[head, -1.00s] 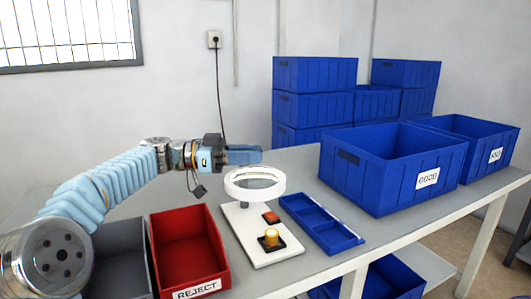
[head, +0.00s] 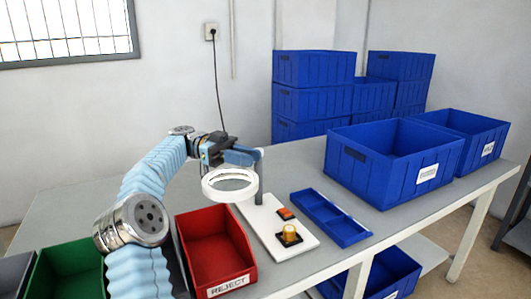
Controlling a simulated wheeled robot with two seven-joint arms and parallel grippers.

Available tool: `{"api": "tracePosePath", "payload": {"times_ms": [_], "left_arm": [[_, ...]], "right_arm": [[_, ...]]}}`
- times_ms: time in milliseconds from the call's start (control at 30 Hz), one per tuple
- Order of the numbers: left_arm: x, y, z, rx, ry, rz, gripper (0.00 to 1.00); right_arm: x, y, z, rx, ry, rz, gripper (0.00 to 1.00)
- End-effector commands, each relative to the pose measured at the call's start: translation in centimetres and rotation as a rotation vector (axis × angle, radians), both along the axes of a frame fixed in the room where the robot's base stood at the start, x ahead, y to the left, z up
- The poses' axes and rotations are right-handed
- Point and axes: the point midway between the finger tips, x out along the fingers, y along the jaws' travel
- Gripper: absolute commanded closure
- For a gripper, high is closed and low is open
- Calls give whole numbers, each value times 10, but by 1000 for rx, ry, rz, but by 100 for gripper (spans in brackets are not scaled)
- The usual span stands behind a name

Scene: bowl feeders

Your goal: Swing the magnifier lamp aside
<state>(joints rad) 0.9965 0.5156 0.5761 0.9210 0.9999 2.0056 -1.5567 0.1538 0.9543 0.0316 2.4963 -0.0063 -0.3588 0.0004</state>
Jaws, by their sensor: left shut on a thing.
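The magnifier lamp (head: 229,196) is a white ring around a clear lens. It hangs to the left of its dark post (head: 259,184), over the gap between the red bin's back edge and the white base board (head: 287,237). My left gripper (head: 246,157) reaches in from the left, just behind and above the ring and close to the post top. It is shut on the lamp; its fingers hide the exact spot of the grip. My right gripper is not in view.
A red REJECT bin (head: 253,276) stands in front left, beside a green bin (head: 52,275). A blue divided tray (head: 352,232) and large blue crates (head: 437,156) stand to the right.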

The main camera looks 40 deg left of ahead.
Motion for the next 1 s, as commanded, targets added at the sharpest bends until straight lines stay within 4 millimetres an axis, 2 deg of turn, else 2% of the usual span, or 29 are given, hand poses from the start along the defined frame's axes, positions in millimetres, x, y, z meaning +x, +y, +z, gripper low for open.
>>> {"api": "tracePosePath", "payload": {"times_ms": [433, 467, 600, 867, 1000], "left_arm": [[-3, 3, 1, -3, -2, 0, 100], [-3, 3, 1, -3, -2, 0, 71], [-3, 3, 1, -2, -2, 0, 51], [-3, 3, 1, -1, -1, 0, 51], [-3, 3, 9, -1, -3, 0, 51]], "right_arm": [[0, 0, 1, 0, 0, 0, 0], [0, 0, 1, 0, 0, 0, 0], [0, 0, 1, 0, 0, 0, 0], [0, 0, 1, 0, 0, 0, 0], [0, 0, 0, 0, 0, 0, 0]]}}
